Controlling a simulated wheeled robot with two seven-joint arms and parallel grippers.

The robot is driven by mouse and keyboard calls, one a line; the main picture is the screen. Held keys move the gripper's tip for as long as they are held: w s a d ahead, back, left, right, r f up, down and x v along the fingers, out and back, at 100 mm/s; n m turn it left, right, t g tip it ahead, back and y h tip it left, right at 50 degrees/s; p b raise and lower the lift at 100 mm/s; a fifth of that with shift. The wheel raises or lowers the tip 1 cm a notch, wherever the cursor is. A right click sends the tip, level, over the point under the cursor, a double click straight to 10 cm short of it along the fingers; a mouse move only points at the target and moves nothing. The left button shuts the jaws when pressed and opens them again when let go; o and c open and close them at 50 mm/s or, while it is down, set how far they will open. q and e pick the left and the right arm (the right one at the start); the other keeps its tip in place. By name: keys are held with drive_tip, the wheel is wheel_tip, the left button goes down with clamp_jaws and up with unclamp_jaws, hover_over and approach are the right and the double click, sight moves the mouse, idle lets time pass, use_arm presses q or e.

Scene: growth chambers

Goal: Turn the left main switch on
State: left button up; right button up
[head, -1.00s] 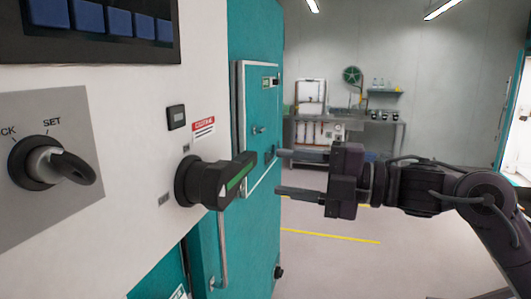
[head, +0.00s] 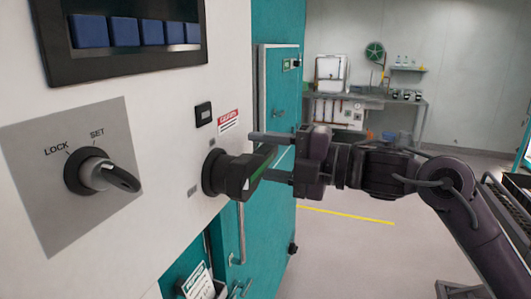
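A black rotary switch (head: 232,174) with a green stripe along its handle sticks out from the white cabinet front (head: 165,115). I take it for the main switch; its on and off marks cannot be read. My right gripper (head: 260,157) comes in from the right, at the handle's outer end. Its fingers are apart, the upper one passing above the handle and the lower one reaching its right side, where the tip is partly hidden. I cannot tell whether either finger touches the handle. My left gripper is out of view.
A key switch (head: 95,173) marked LOCK and SET sits on a grey plate to the left. Blue buttons (head: 135,30) are above. A red-and-white caution label (head: 228,121) is above the rotary switch. A teal cabinet with a door (head: 279,100) stands behind.

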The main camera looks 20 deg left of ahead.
drive_tip(key=c, duration=0.5)
clamp_jaws()
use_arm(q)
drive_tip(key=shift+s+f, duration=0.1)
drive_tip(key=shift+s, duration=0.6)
